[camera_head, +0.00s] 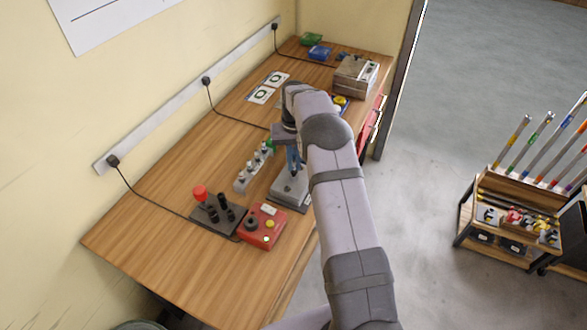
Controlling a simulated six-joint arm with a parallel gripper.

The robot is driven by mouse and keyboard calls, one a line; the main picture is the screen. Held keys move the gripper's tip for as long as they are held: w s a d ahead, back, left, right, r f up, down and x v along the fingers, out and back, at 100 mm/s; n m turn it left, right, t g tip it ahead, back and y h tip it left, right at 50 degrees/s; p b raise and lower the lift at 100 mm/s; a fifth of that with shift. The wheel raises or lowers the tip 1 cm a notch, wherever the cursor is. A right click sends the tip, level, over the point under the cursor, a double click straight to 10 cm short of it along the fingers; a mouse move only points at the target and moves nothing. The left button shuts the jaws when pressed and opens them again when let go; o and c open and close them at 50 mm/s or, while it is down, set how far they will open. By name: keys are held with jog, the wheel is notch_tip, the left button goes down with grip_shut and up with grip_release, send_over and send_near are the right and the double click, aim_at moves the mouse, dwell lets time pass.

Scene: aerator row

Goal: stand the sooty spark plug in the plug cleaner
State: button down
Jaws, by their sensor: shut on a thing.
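My gripper (292,158) points down over a grey device (290,192) near the table's front edge. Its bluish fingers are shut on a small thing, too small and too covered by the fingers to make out. I cannot tell whether that thing touches the grey device. A pale rack (242,184) with several small upright plug-like pieces stands just left of the gripper. A red box (262,229) with a black round fitting and a yellow button is nearer the camera. I cannot tell for sure which device is the plug cleaner. No sooty plug can be singled out.
A dark plate (214,216) with black cylinders and a red knob stands left of the red box. Two white cards (267,88), a wooden box (356,76) and green (311,39) and blue boxes (319,52) lie farther back. The near left tabletop is clear.

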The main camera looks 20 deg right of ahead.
notch_tip(320, 180, up, 2)
jog(key=shift+p, duration=0.4)
jog(key=shift+a+f, duration=0.1)
jog(key=shift+a, duration=0.15)
jog(key=a+r+n+b, duration=0.3)
jog(key=a+r, duration=0.8)
jog(key=a, duration=0.3)
jog(key=s+a+n, duration=0.1)
jog(key=s+a, duration=0.3)
jog(key=s, duration=0.2)
jog(key=s+f+n, duration=0.1)
jog(key=s+f, duration=0.4)
jog(key=s, duration=0.1)
jog(key=shift+s+d+f+n+b, duration=0.3)
jog(key=shift+s+d+n+b, duration=0.05)
jog(key=shift+n+b, duration=0.1)
